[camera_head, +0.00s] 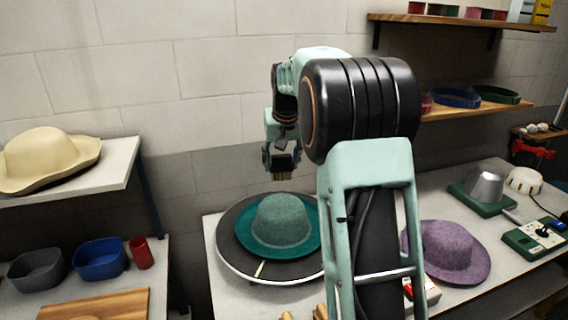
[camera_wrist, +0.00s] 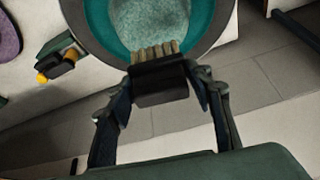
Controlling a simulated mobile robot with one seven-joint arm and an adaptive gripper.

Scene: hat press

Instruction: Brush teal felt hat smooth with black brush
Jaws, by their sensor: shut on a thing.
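The teal felt hat (camera_head: 282,220) sits crown up on a round dark turntable (camera_head: 238,258) with a pale rim. In the wrist view the hat (camera_wrist: 148,18) shows at the top, partly cut off by the frame, and its crown looks mottled and fuzzy. My gripper (camera_head: 281,158) is above the hat, apart from it in the head view. It is shut on the black brush (camera_wrist: 160,83), with one finger on each side. The brush's tan bristles (camera_wrist: 155,52) point toward the hat. My arm hides the turntable's right edge.
A purple hat (camera_head: 446,250) lies on the bench to the right, near a metal form (camera_head: 486,186) and a green control box (camera_head: 535,239). At left, a cream hat (camera_head: 50,158) rests on a shelf above blue (camera_head: 101,258) and grey (camera_head: 36,270) bins and a red cup (camera_head: 141,253).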

